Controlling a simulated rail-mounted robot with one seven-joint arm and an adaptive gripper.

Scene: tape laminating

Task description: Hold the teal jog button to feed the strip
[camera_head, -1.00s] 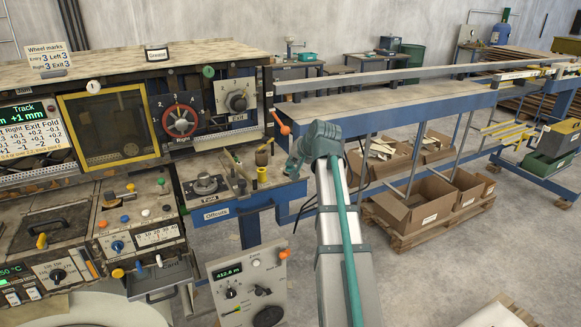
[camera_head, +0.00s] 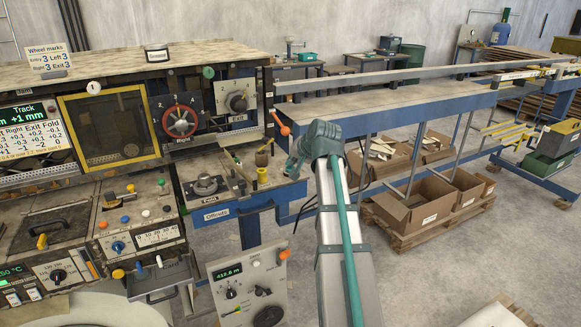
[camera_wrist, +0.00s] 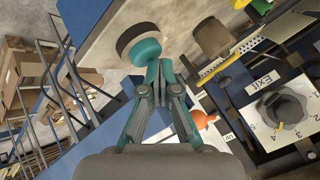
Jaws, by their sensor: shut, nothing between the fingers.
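In the wrist view, the teal jog button (camera_wrist: 146,51) is a round cap in a dark ring on a pale worn surface. My gripper (camera_wrist: 160,68) is shut and empty, with its teal fingertips together at the lower right edge of the button. The tips overlap the button in the picture, and I cannot tell how hard they press. In the head view, my arm's wrist hides the fingertips and the button.
An orange-handled lever (camera_wrist: 205,119) is close to the right of my fingers. An EXIT dial (camera_wrist: 284,108) is farther right. In the head view, a panel with a green display (camera_head: 229,272) stands below, and cardboard boxes (camera_head: 416,202) sit on a pallet at right.

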